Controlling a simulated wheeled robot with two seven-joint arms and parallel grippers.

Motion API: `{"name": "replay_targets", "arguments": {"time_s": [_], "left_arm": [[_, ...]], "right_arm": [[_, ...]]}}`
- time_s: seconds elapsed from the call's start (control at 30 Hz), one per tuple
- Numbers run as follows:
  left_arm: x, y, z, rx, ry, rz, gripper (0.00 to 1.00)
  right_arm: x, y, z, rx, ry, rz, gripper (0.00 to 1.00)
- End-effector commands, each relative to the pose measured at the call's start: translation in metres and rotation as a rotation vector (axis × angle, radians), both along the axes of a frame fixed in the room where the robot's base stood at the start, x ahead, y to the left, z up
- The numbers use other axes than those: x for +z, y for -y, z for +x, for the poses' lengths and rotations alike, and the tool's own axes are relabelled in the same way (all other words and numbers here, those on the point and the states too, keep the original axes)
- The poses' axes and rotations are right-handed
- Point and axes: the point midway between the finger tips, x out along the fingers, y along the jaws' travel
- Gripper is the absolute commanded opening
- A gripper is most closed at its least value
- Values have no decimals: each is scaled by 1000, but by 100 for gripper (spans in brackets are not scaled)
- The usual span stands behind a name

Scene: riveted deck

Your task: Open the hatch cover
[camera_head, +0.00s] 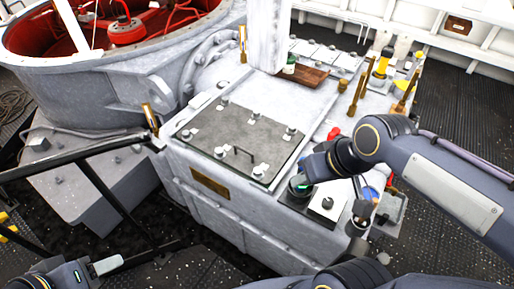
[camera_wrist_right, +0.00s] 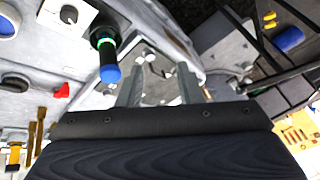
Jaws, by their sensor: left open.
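The hatch cover (camera_head: 225,126) is a dark grey speckled plate lying flat and closed on a pale grey riveted housing. A thin dark handle (camera_head: 238,151) stands near its front edge, and bolts sit along its edges. My right arm reaches in from the right, its end close to the cover's right corner. In the right wrist view my right gripper (camera_wrist_right: 160,88) has its fingers apart with nothing held, and the grey cover (camera_wrist_right: 155,85) shows beyond them. My left gripper (camera_head: 108,265) is open at the lower left, away from the cover, and only partly visible.
A black device with a green ring (camera_head: 299,186) and a white box with a black knob (camera_head: 327,203) stand close to my right gripper. A black rail (camera_head: 105,190) crosses the left. A white post (camera_head: 268,35) rises behind the cover. A brown board (camera_head: 303,75) lies behind.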

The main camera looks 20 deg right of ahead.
Motion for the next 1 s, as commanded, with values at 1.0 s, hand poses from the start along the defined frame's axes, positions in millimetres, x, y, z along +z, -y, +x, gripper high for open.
{"name": "replay_targets", "arguments": {"time_s": [1.0], "left_arm": [[32,0,0,0,0,0,54]], "right_arm": [[-156,-49,285,620,-231,-565,33]]}}
